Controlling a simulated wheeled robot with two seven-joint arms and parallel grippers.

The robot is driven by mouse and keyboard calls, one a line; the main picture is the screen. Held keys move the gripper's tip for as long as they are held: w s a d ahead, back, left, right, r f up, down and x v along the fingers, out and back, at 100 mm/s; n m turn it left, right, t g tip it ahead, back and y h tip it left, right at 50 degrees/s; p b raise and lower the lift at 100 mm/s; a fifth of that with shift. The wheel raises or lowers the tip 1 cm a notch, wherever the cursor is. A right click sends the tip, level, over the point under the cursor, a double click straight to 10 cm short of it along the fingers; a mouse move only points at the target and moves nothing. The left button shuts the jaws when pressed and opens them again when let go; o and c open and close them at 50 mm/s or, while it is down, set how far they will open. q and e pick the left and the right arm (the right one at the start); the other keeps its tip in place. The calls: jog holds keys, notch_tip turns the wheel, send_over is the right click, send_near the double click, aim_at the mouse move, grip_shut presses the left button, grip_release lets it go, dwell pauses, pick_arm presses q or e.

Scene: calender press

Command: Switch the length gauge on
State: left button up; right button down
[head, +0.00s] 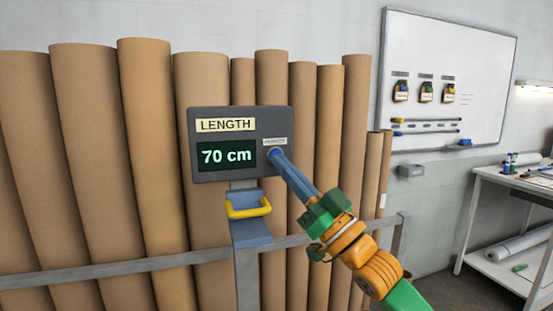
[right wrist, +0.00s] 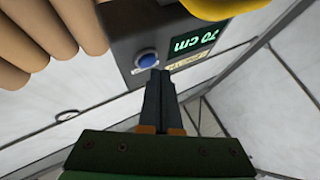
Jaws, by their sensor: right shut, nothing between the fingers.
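The length gauge (head: 240,176) is a dark grey box on a post, with a yellow "LENGTH" label and a lit display (head: 227,155) reading "70 cm". In the right wrist view the display (right wrist: 194,39) is lit too. A round blue button (right wrist: 147,58) sits on the gauge's face. In the head view my right gripper (head: 277,155) covers the button, its fingertips at the panel under a small label. The fingers are shut and empty. In the wrist view the fingertips (right wrist: 157,73) are right beside the button; I cannot tell whether they touch it. My left gripper is out of view.
A yellow handle (head: 248,207) sticks out below the gauge. Tall brown rolls (head: 152,130) stand behind a grey rail (head: 130,274). A whiteboard (head: 447,50) hangs on the wall at right, above a white worktable (head: 508,180).

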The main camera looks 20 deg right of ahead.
jog(key=shift+s, duration=0.15)
jog(key=s+b, duration=0.1)
jog(key=s, duration=0.4)
jog(key=shift+d+b, duration=0.1)
jog(key=shift+b, duration=0.2)
dwell(0.3)
